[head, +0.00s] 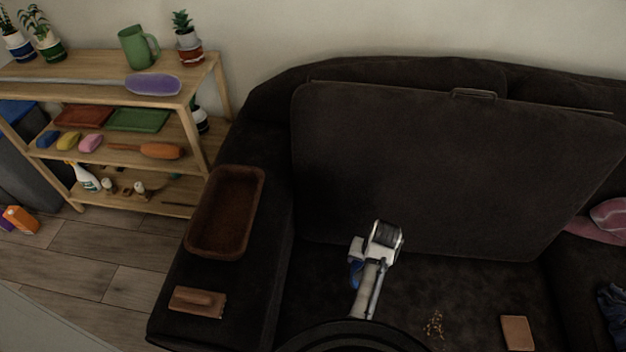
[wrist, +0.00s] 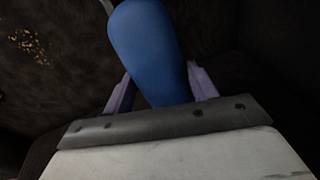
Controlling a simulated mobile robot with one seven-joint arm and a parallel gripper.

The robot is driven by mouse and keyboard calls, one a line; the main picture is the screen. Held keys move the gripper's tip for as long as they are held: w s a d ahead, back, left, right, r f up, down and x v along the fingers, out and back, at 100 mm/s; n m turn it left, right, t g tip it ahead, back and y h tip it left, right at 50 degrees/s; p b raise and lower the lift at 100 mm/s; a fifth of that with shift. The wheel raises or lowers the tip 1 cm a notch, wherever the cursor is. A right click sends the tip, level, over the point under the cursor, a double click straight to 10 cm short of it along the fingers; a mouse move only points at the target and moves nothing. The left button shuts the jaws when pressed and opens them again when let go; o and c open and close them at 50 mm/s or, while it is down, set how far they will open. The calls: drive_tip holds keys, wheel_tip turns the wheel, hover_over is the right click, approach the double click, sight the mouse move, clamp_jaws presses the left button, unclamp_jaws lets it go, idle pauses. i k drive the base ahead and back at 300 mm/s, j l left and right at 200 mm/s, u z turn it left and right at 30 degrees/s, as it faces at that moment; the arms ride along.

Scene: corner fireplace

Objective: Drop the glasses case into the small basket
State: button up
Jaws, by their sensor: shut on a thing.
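My gripper (head: 357,262) is low over the dark sofa seat, in front of the big back cushion. It is shut on a smooth blue rounded object, which I take to be the glasses case (wrist: 148,45). In the wrist view its long body sits between the two purple fingers, and its near end is hidden by the gripper. In the head view only a small blue part of the case (head: 355,274) shows. The small basket (head: 190,236), brown and rectangular, rests on the left sofa arm, left of my gripper. It looks empty.
A brown wooden-looking block (head: 197,302) lies on the sofa arm in front of the basket. Crumbs (head: 434,325) and a brown flat item (head: 517,333) lie on the seat. A wooden shelf (head: 90,68) with several items stands at the left.

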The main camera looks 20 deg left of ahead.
sight(236, 213)
drive_tip(key=l, duration=0.75)
drive_tip(key=i+l, duration=0.1)
drive_tip(key=l, duration=0.6)
drive_tip(key=l+u, duration=0.3)
drive_tip(key=l, duration=0.4)
drive_tip(key=u, duration=1.6)
